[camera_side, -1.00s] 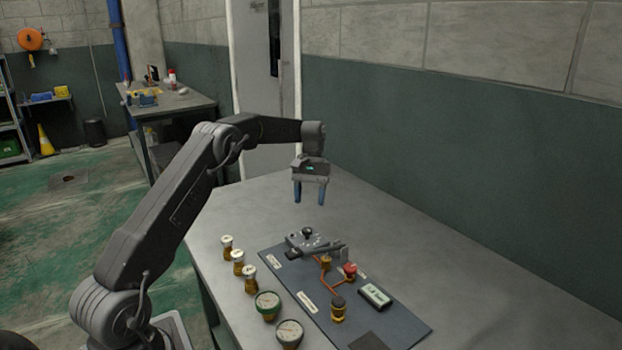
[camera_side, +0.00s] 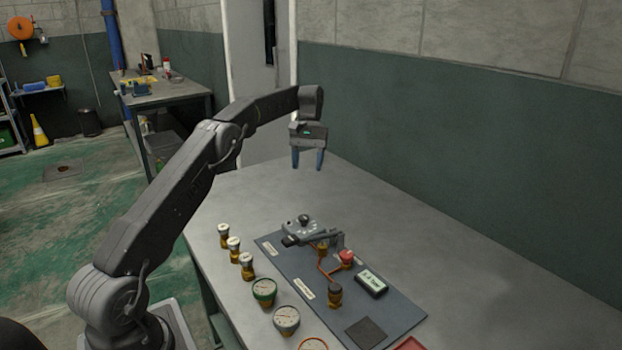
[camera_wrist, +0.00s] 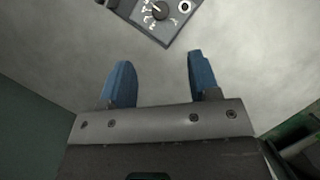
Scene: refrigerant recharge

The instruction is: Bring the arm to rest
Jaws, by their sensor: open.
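My gripper (camera_side: 308,160) is open and empty, with two blue fingers pointing down. It hangs well above the far part of the grey table, behind the dark board. In the wrist view its fingers (camera_wrist: 160,82) are spread apart with only bare table between and below them. A grey control unit with a black knob (camera_wrist: 158,10) shows at the top of the wrist view. In the side view the same unit (camera_side: 303,228) sits at the far end of the board.
The board (camera_side: 388,312) carries orange piping, a red knob (camera_side: 346,257), a dark-capped brass fitting (camera_side: 335,294) and a display (camera_side: 371,283). The table (camera_side: 400,235) is clear on the right.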

